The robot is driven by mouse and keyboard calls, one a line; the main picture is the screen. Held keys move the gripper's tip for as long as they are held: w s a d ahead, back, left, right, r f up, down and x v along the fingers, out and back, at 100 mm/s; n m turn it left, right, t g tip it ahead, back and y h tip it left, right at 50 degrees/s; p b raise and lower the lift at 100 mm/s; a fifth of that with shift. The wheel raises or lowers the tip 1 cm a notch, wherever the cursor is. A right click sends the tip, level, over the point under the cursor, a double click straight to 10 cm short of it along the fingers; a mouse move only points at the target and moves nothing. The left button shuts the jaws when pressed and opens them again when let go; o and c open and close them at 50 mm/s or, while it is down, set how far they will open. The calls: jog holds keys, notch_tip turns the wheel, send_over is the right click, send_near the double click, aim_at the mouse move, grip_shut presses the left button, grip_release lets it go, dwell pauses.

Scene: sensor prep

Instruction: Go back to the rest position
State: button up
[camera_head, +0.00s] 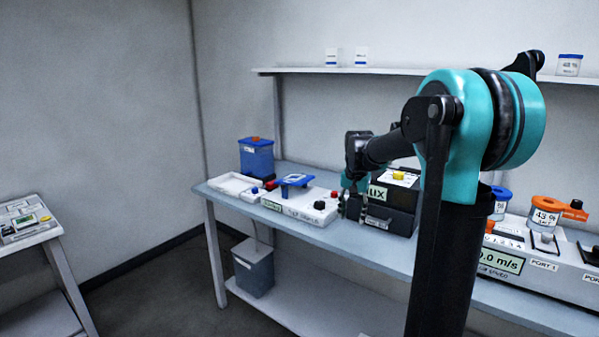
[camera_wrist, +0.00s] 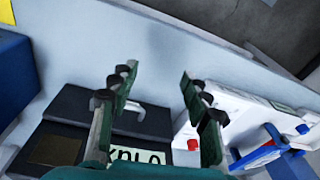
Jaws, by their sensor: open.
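My gripper (camera_head: 353,207) hangs above the bench (camera_head: 385,258) in the head view, between a white panel device and a black box. In the wrist view, its two fingers (camera_wrist: 158,76) are spread apart with nothing between them. The black box (camera_head: 388,219) has a greenish label and stands just right of the gripper; it also shows below the fingers in the wrist view (camera_wrist: 75,105). Whether the fingers touch anything is hard to tell. My arm hides part of the bench.
The white panel device (camera_head: 325,217) has a red button, a black knob and a blue part. A blue container (camera_head: 257,158) stands at the bench's far left. A wall shelf (camera_head: 400,71) runs above.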

jog(key=s+f+n+t, duration=0.1)
jog(key=s+f+n, duration=0.1)
jog(key=s+f, duration=0.3)
jog(key=s+d+f+n, duration=0.1)
jog(key=s+f, duration=0.4)
jog(key=s, duration=0.8)
jog(key=s+d+f+n+t, duration=0.1)
jog(key=s+f+n, duration=0.1)
jog(key=s+f, duration=0.4)
jog(key=s, duration=0.3)
jog(key=shift+s+n+t, duration=0.15)
jog(key=shift+n+t, duration=0.15)
